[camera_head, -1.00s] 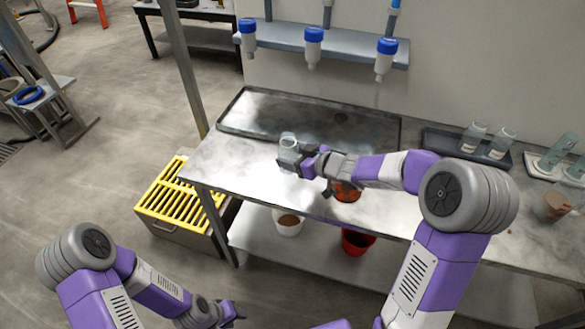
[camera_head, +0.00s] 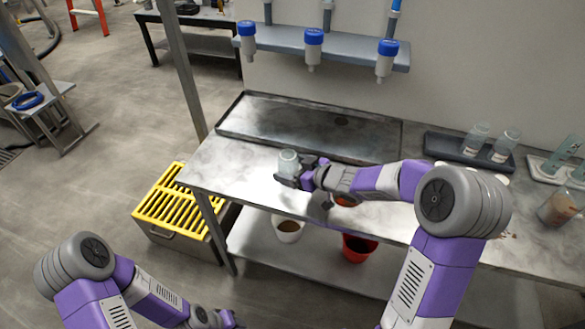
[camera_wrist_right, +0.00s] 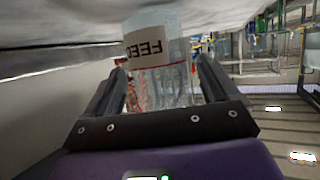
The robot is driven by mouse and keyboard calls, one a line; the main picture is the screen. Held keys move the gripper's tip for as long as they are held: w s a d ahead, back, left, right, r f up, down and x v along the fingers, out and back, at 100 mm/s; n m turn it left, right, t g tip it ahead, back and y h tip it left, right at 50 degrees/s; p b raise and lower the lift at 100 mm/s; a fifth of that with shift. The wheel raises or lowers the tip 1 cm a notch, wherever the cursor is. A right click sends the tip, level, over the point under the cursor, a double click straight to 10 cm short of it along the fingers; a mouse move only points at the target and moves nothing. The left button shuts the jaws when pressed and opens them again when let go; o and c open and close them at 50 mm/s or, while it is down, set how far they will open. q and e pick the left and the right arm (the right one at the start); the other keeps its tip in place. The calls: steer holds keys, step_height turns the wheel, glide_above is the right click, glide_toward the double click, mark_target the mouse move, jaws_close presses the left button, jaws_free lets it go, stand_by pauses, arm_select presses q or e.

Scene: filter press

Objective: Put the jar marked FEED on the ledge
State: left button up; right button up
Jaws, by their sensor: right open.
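The clear glass jar marked FEED (camera_head: 288,162) is at the front left part of the steel bench, upright in the head view. In the right wrist view the jar (camera_wrist_right: 160,60) shows its white FEED label with a red line, between my two fingers. My right gripper (camera_head: 288,178) is open around the jar, with a small gap beside it. Whether the jar's base touches the bench is hard to tell. A grey wall ledge (camera_head: 280,38) runs above the bench at the back. My left gripper (camera_head: 235,320) is low at the bottom edge, its jaws unclear.
Several blue-capped bottles (camera_head: 313,48) hang at the ledge. A shallow steel tray (camera_head: 290,118) lies empty at the bench back. A dark tray (camera_head: 450,145) with two jars and a brown-filled beaker (camera_head: 558,208) are to the right. A white pot (camera_head: 288,230) and red pot (camera_head: 357,247) sit below.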

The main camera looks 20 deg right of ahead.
steer(key=shift+r, duration=0.1)
steer(key=shift+s+d+r, duration=0.1)
steer(key=shift+d+r, duration=0.05)
steer(key=shift+r, duration=0.05)
steer(key=p+v, duration=0.4)
steer(key=v, duration=0.7)
steer(key=shift+s+d+p, duration=0.2)
steer(key=shift+s+p, duration=0.05)
steer(key=shift+p, duration=0.05)
